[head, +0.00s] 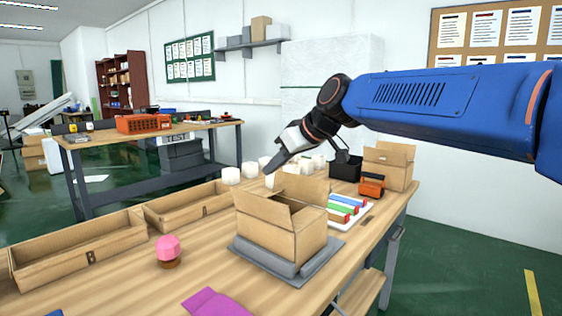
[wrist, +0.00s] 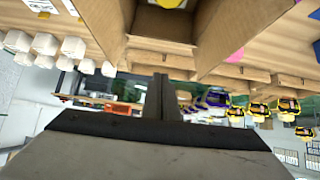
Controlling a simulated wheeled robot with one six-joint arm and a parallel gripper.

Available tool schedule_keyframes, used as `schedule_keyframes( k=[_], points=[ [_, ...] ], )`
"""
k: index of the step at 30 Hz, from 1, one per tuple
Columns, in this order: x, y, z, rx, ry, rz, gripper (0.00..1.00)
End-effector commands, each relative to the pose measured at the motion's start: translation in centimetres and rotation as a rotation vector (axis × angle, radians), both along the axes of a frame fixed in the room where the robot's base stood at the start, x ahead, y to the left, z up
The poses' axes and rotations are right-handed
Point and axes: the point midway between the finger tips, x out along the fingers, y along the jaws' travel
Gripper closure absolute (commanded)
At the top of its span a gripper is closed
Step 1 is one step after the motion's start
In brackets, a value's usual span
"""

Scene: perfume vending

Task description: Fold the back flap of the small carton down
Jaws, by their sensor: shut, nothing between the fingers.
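The small brown carton (head: 283,236) stands on a grey base plate (head: 246,250) on the table. Its top is open: a flap (head: 262,210) rises at the left and another (head: 304,188) stands up at the back. My gripper (head: 268,170) is shut and empty, above and behind the carton's back left; I cannot tell whether it touches the back flap. In the wrist view, my gripper's fingertips (wrist: 162,82) are together below the carton's opening, with flaps spread at left and right. Something yellow (wrist: 173,3) shows inside the carton.
White cups (head: 231,175) stand behind the carton. A tray with coloured bars (head: 345,210) and another open carton (head: 392,165) are at the right.

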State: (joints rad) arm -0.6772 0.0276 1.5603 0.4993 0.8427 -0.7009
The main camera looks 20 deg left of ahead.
Motion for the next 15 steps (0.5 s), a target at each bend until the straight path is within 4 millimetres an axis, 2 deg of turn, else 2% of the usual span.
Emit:
schedule_keyframes(
  k=[8,9,15],
  points=[
    [1.4,3.4,-3.3,0.000,0.002,0.000,1.00],
    [1.1,2.7,-3.8,0.001,0.002,-0.002,1.00],
    [0.7,1.7,-5.8,0.001,0.002,-0.002,1.00]
  ],
)
